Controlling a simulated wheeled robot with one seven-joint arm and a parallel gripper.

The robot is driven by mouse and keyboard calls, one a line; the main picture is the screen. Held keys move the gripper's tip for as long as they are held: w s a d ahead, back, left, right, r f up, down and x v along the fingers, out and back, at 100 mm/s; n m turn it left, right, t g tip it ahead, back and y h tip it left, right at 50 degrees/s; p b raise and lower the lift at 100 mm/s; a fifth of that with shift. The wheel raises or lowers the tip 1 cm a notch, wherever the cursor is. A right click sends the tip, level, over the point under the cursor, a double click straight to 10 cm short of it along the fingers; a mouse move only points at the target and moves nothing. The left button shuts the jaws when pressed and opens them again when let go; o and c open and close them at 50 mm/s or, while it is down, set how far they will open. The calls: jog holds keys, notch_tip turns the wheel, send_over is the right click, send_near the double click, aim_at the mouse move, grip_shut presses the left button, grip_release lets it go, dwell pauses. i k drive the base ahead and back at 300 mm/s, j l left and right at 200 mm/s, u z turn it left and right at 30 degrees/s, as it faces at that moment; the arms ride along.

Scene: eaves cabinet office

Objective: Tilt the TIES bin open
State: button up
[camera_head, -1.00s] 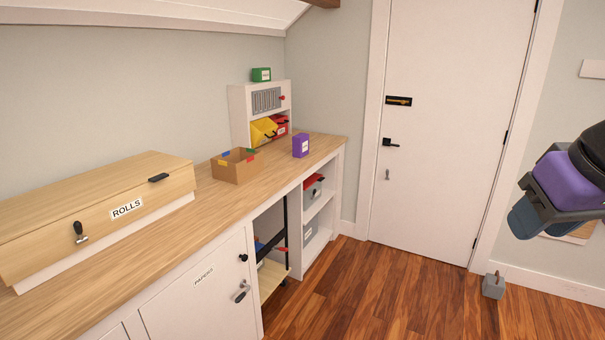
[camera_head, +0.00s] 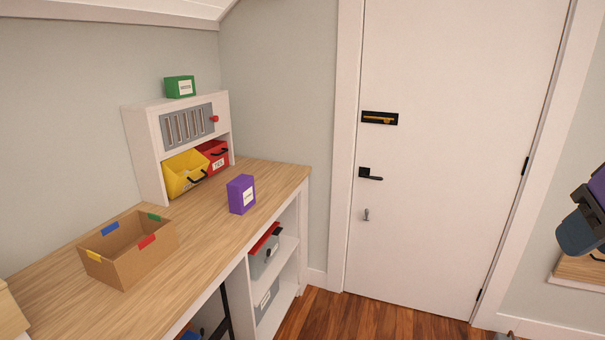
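Two tilting bins sit side by side in the lower opening of a small white cabinet on the worktop. The red bin (camera_head: 213,154) is on the right, with a small white label that seems to read TIES and a dark handle. The yellow bin (camera_head: 184,173) is on its left, leaning forward with its inside showing; its label is too small to read. The red bin's exact tilt is hard to tell, as the yellow bin partly covers it. Part of my arm shows at the right edge, well away from the bins. My gripper cannot be made out.
The white cabinet (camera_head: 147,151) has a grey slotted panel with a red knob, and a green box (camera_head: 180,87) on top. A purple box (camera_head: 241,194) and a cardboard box (camera_head: 129,247) stand on the worktop (camera_head: 190,248). A closed white door (camera_head: 450,150) is to the right.

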aim_at(217, 153)
jog(key=i+l, duration=0.1)
jog(key=i, duration=1.05)
jog(key=i+j+u, duration=0.1)
jog(key=i+u, duration=0.15)
jog(key=u, duration=0.2)
jog(key=i+u, duration=0.25)
jog(key=u, duration=0.15)
jog(key=i+u, duration=0.3)
jog(key=u, duration=0.15)
jog(key=i+l+u, duration=0.2)
jog(key=u, duration=0.25)
